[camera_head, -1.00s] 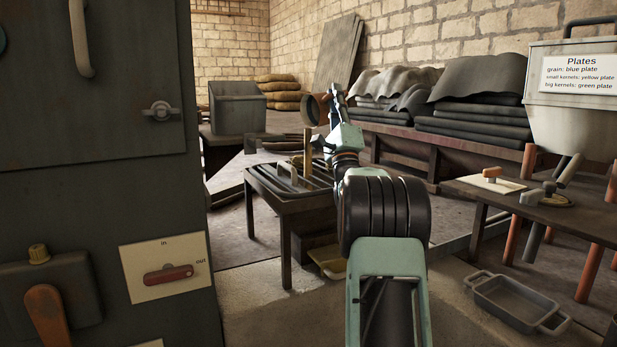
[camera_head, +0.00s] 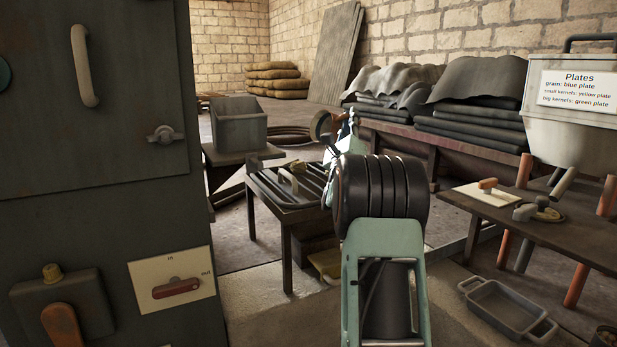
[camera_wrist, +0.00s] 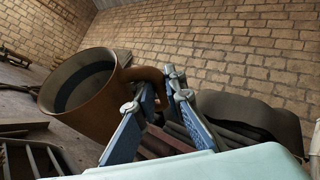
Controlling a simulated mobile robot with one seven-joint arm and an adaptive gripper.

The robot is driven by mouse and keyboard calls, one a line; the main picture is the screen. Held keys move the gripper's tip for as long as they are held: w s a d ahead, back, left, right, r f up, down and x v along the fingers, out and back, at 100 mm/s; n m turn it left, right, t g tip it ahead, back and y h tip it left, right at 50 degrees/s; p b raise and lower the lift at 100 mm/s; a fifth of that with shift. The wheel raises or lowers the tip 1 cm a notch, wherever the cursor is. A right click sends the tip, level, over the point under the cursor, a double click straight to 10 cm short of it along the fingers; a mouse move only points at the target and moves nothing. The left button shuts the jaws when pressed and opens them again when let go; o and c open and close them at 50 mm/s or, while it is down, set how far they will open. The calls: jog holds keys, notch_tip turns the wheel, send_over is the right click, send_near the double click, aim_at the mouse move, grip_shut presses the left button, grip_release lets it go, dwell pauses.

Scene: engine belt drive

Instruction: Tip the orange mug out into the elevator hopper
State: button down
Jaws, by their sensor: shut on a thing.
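The orange mug (camera_head: 319,126) is in the air above the low slatted table in the head view. In the wrist view the mug (camera_wrist: 103,112) is large, and its round mouth shows a dark interior. No contents can be made out. My gripper (camera_wrist: 168,92) is shut on the mug's handle, with the mug to the left of the fingers. In the head view my arm partly hides the gripper. A grey open-topped box (camera_head: 240,130) on a stand, left of the mug, may be the elevator hopper, but I cannot tell for sure.
The low table (camera_head: 268,203) carries dark bars and a pale handle (camera_head: 291,178). A tall dark cabinet (camera_head: 95,215) fills the left. At right are a side table (camera_head: 560,231), a pale bin with a "Plates" sign (camera_head: 578,90) and a grey floor pan (camera_head: 505,309).

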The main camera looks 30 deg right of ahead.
jog(key=shift+d+f+m+g, duration=0.1)
jog(key=shift+d+m+g, duration=0.2)
jog(key=shift+m+g, duration=0.4)
jog(key=d+m+g+p, duration=0.1)
jog(key=d+f+m+g+y+p, duration=0.1)
jog(key=m+g+p, duration=0.2)
jog(key=shift+w+d+f+y, duration=0.1)
jog(key=shift+d+f+y, duration=0.3)
jog(key=d+f+m+g+y+p, duration=0.3)
jog(key=d+f+y+p, duration=0.2)
jog(key=p, duration=1.1)
jog(key=shift+w+d+m, duration=0.15)
jog(key=shift+d+m, duration=0.25)
jog(key=shift+d, duration=0.05)
jog(key=shift+f+p, duration=0.1)
jog(key=shift+p, duration=0.25)
